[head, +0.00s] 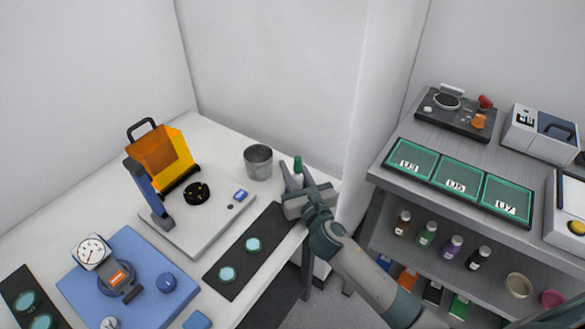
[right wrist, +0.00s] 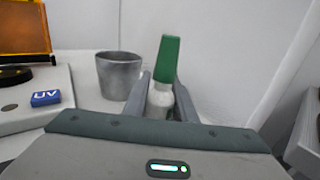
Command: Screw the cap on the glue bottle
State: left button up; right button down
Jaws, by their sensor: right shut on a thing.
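The glue bottle is a small pale bottle (right wrist: 160,97) with a tall green cap (right wrist: 169,58) at its top. In the head view the green cap (head: 298,166) shows above my right gripper (head: 297,184), at the back right of the white table. My right gripper's fingers (right wrist: 162,100) are shut on the bottle's pale body, one on each side. The cap leans slightly in the wrist view. I cannot tell how tightly it sits on the neck. The bottle's lower part is hidden by the gripper. My left gripper is not in view.
A grey metal cup (head: 258,162) stands just left of the bottle. An orange-shielded device on a white base (head: 190,215) and a black strip with teal discs (head: 240,262) are nearby. A grey shelf (head: 385,188) is at right, walls behind.

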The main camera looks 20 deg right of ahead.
aim_at(300, 184)
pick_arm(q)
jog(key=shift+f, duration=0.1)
pick_arm(e)
jog(key=shift+f, duration=0.2)
jog(key=c, duration=1.5)
grip_release()
jog(key=shift+o, duration=0.2)
jog(key=shift+r, duration=0.15)
jog(key=s+b, duration=0.1)
jog(key=s, duration=0.7)
jog(key=shift+d, duration=0.1)
jog(key=s+b, duration=0.1)
jog(key=s, duration=0.2)
jog(key=shift+s+d, duration=0.1)
jog(key=shift+s, duration=0.4)
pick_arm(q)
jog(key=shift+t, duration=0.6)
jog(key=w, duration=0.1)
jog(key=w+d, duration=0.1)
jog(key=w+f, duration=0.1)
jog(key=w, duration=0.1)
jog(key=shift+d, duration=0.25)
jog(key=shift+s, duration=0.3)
pick_arm(e)
jog(key=shift+r, duration=0.1)
